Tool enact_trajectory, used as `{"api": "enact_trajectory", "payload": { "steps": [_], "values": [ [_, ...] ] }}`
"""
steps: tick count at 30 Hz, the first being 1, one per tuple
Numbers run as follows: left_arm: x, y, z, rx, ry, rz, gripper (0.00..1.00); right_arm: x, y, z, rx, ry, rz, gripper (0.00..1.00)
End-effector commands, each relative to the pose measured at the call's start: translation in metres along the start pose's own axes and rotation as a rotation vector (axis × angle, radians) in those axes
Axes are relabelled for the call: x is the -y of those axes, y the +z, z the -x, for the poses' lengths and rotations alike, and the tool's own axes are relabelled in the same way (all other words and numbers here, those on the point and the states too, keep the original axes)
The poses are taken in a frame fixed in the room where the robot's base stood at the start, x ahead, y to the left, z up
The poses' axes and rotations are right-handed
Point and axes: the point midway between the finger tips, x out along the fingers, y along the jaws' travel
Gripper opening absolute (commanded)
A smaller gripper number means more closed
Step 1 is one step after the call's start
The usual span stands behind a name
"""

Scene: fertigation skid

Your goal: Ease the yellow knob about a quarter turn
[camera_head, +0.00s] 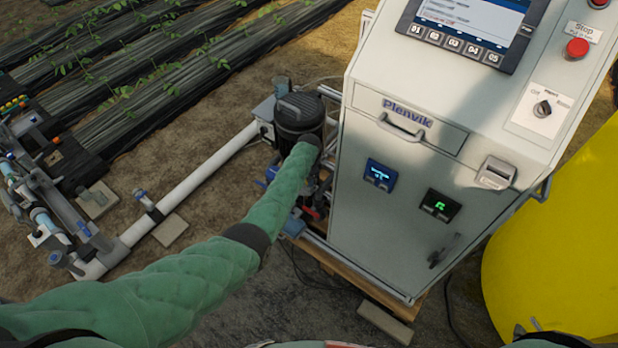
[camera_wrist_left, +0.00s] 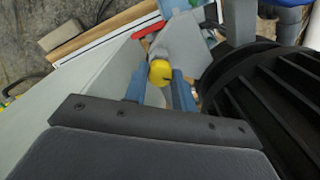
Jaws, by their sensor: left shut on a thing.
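The yellow knob (camera_wrist_left: 160,72) shows in the left wrist view, near the top centre, with a grey fitting behind it. My left gripper (camera_wrist_left: 160,84) has its two blue-grey fingers on either side of the knob and is shut on it. In the head view my green left arm (camera_head: 270,210) reaches in from the left to beside the black motor. There the knob and the left gripper's fingers are hidden behind the arm. My right gripper is not in view.
The black finned motor (camera_head: 298,115) stands close to the left wrist; it also fills the right of the left wrist view (camera_wrist_left: 275,110). A red lever (camera_wrist_left: 148,30) lies just past the knob. The grey control cabinet (camera_head: 390,230) stands to the right, with a yellow tank (camera_head: 560,250) beyond.

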Motion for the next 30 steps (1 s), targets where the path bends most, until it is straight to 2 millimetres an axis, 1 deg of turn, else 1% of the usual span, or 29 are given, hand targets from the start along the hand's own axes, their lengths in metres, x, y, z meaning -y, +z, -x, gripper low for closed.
{"api": "enact_trajectory", "payload": {
  "steps": [4, 9, 18, 24, 30],
  "values": [
    [0.001, -0.001, 0.002, -0.001, -0.001, 0.136, 0.04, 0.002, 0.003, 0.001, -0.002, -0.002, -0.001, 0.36],
    [0.001, 0.000, 0.001, 0.000, 0.000, 0.298, 0.04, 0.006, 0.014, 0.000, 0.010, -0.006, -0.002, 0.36],
    [0.001, 0.000, 0.001, -0.001, -0.001, 0.557, 0.04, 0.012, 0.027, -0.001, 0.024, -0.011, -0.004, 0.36],
    [0.001, 0.000, 0.001, -0.001, -0.001, 0.683, 0.04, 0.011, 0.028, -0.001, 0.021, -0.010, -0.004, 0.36],
    [0.001, 0.000, 0.001, -0.001, 0.000, 0.762, 0.04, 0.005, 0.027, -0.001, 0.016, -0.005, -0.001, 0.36]
  ]
}}
